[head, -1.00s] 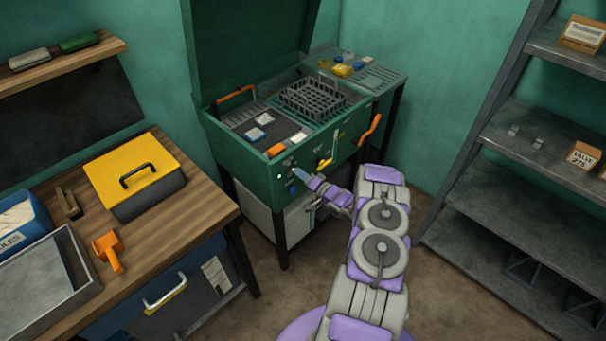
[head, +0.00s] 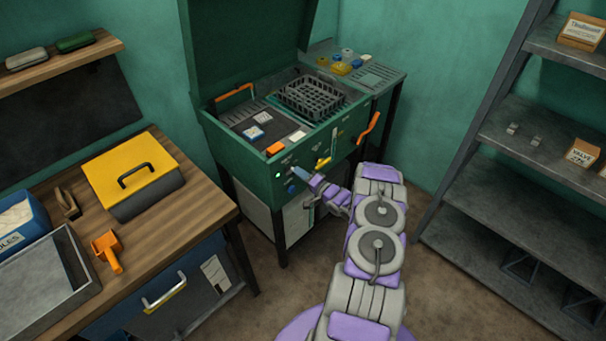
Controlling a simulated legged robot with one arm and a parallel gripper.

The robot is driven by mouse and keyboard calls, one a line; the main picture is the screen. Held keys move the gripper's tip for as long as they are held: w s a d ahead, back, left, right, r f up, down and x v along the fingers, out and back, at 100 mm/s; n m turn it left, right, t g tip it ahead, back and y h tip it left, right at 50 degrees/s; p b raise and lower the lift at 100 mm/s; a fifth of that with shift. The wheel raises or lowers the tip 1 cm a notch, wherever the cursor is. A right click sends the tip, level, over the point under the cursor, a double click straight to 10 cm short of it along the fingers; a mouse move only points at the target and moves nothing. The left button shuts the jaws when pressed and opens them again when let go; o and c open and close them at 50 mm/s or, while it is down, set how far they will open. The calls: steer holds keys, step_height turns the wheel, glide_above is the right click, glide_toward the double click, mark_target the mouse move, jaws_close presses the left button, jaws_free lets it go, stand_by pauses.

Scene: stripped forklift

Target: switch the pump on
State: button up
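The green washing cabinet (head: 240,165) stands against the back wall with its lid raised. I cannot read the labels, so I cannot tell which control is the pump's. My gripper (head: 299,173) reaches the left part of this panel, its bluish tip at or just in front of the panel beside the blue knob. Contact is not clear. The fingers are too small to tell open from shut.
A black basket (head: 312,97) sits in the cabinet. A wooden bench (head: 200,205) at left holds a yellow-lidded box (head: 132,173), an orange scoop (head: 108,250) and a grey tray (head: 75,262). Grey shelving (head: 500,205) stands at right. Floor is free between cabinet and shelving.

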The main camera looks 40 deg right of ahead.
steer(key=shift+o, duration=1.4)
steer(key=shift+w+r, duration=0.4)
steer(key=shift+r, duration=0.2)
steer(key=shift+w+r, duration=0.35)
steer(key=shift+r, duration=0.2)
steer(key=shift+o, duration=0.7)
steer(key=shift+s+d+f, duration=0.1)
steer(key=shift+s+f, duration=0.1)
steer(key=shift+s, duration=0.35)
steer(key=s+d+f+p, duration=0.1)
steer(key=s+f+p, duration=0.1)
steer(key=s, duration=1.5)
steer(key=shift+s+p, duration=0.35)
steer(key=shift+d, duration=0.2)
